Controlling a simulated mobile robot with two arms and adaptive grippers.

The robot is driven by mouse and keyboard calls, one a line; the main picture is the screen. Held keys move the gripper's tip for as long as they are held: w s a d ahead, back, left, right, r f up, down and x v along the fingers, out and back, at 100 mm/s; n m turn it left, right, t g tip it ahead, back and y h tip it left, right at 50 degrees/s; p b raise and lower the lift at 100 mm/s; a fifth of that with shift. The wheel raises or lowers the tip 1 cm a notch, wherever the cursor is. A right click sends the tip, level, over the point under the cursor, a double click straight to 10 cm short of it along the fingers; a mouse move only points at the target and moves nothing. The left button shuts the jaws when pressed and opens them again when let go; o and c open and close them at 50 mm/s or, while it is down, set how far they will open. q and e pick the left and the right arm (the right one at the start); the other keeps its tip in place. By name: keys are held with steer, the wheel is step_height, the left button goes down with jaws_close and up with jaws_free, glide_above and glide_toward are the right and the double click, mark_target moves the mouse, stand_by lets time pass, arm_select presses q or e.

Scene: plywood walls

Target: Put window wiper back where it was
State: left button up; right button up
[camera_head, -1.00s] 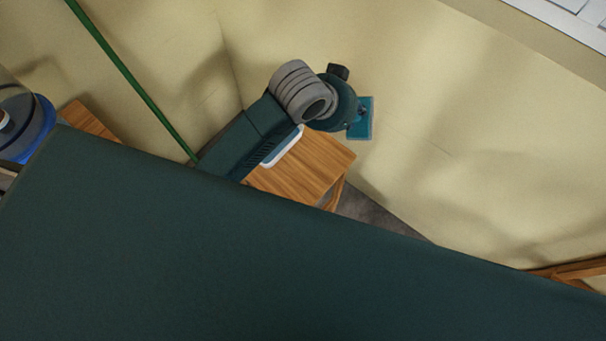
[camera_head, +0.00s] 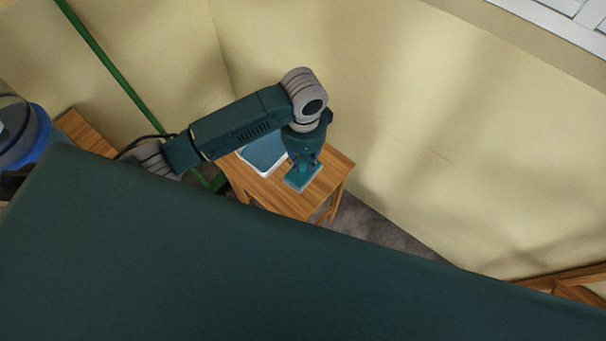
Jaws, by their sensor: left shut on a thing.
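My left gripper (camera_head: 305,161) points down over the small wooden table and is shut on the window wiper (camera_head: 301,178). The wiper shows as a teal rectangular head below the fingers; its grip part is mostly hidden by the gripper. It is over the right part of the wooden table (camera_head: 280,198); I cannot tell whether it touches the top. A white-rimmed tray with a blue-grey inside (camera_head: 262,154) lies on the table to the left of the wiper, partly hidden by my arm. My right gripper is not in view.
Plywood walls (camera_head: 420,130) meet in a corner behind the table. A green pole (camera_head: 112,72) leans at the left. A blue container (camera_head: 42,132) and another wooden surface (camera_head: 86,132) are at the far left. Wooden bars (camera_head: 570,280) stand at the lower right.

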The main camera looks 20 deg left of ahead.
mark_target(303, 175)
arm_select(q)
step_height(303, 175, down, 9)
steer(key=shift+f, duration=0.1)
steer(key=o, duration=1)
step_height(303, 175, up, 12)
steer(key=shift+s+d+r, duration=0.1)
steer(key=shift+s+d, duration=0.05)
stand_by(0.5)
